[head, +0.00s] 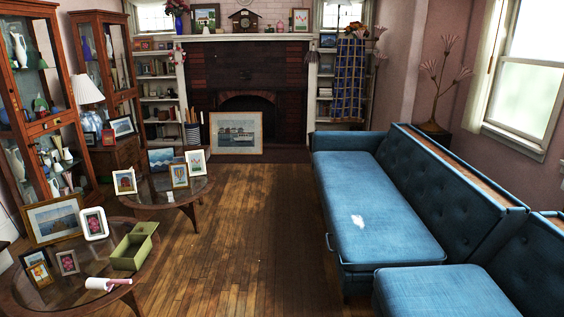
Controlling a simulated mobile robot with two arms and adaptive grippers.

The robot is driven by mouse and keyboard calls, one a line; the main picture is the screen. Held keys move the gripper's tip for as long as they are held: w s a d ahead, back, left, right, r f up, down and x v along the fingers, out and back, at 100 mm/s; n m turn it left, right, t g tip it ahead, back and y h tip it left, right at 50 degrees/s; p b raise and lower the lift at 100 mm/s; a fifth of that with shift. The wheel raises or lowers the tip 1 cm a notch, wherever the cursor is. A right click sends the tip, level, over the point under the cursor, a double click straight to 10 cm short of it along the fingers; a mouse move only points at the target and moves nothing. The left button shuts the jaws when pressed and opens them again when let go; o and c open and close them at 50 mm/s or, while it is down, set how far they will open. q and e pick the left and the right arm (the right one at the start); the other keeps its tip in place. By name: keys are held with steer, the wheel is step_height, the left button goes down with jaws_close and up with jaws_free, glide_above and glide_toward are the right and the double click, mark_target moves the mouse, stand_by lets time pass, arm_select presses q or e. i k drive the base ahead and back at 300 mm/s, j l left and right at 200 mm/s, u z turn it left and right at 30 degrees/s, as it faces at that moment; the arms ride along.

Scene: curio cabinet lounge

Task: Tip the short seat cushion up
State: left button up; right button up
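A blue sofa runs along the right side in the head view. Its short seat cushion (440,290) lies flat at the bottom right, cut off by the lower edge of the picture. The long seat cushion (370,235) lies flat beyond it, with a dark gap between the two and a pale patch on its top. A tufted blue backrest (440,185) stands behind the long cushion. Neither of my grippers is in view.
Open wooden floor (250,225) lies left of the sofa. A near glass table (75,260) holds picture frames, a green box (128,258) and a white roller-like thing with a pink handle (105,284). Another glass table (150,192) stands beyond. Glass cabinets line the left.

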mark_target(372, 227)
steer(key=i+z, duration=0.1)
steer(key=i, duration=0.5)
steer(key=i+j, duration=0.15)
steer(key=i, duration=0.5)
steer(key=i+z, duration=0.15)
steer(key=i, duration=0.45)
